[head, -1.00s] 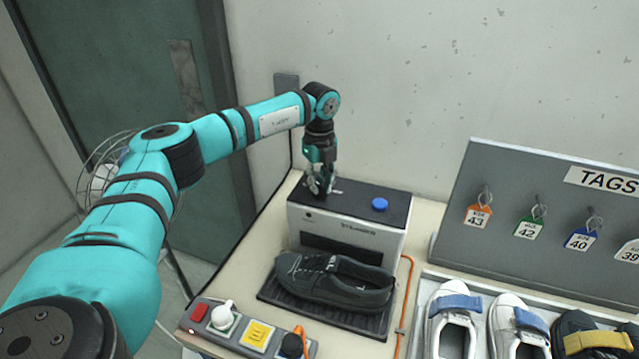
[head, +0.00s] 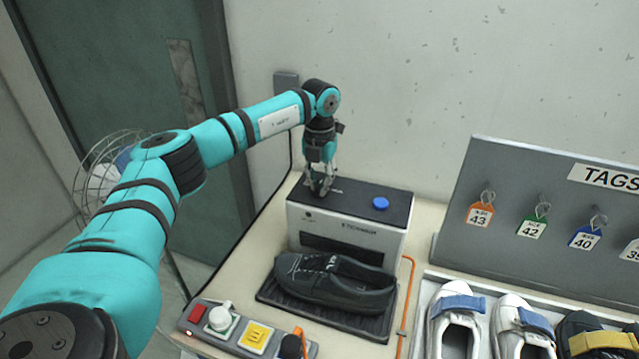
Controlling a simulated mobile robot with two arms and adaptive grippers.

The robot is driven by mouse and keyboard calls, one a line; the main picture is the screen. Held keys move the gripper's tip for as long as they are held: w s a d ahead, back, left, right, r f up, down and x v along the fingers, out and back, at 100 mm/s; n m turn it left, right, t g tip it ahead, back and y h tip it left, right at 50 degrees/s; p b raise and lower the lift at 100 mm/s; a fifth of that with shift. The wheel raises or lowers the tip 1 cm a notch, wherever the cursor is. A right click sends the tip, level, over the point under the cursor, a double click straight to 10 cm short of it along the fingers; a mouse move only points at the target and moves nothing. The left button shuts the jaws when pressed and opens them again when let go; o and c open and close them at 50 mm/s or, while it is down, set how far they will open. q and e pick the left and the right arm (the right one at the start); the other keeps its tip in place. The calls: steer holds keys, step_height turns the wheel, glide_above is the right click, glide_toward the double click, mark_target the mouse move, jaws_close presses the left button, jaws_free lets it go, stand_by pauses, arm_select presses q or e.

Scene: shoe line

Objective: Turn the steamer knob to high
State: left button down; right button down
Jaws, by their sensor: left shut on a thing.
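The steamer (head: 347,222) is a white box with a black top, standing at the back of the bench. A blue round button (head: 380,203) sits on the right of its top. My left gripper (head: 321,191) points straight down at the left part of the steamer top, with its fingers shut on the steamer knob, which the fingers almost fully hide. The knob's setting cannot be read. A dark shoe (head: 333,282) lies on a black ribbed tray (head: 277,301) in front of the steamer. My right gripper is not in view.
A power strip (head: 236,331) with plugs lies at the front left edge. An orange cable (head: 406,307) runs right of the shoe. A tag board (head: 460,222) and several shoes, including a white one (head: 456,310), fill the right. A wire fan stands behind my arm.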

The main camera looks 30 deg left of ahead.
mark_target(319, 184)
arm_select(q)
steer(key=m, duration=0.6)
steer(key=shift+b, duration=0.4)
steer(key=m, duration=0.5)
steer(key=shift+r+m, duration=0.1)
steer(key=shift+m, duration=0.2)
steer(key=c, duration=1.4)
jaws_free()
steer(key=shift+o, duration=0.2)
step_height(319, 184, up, 12)
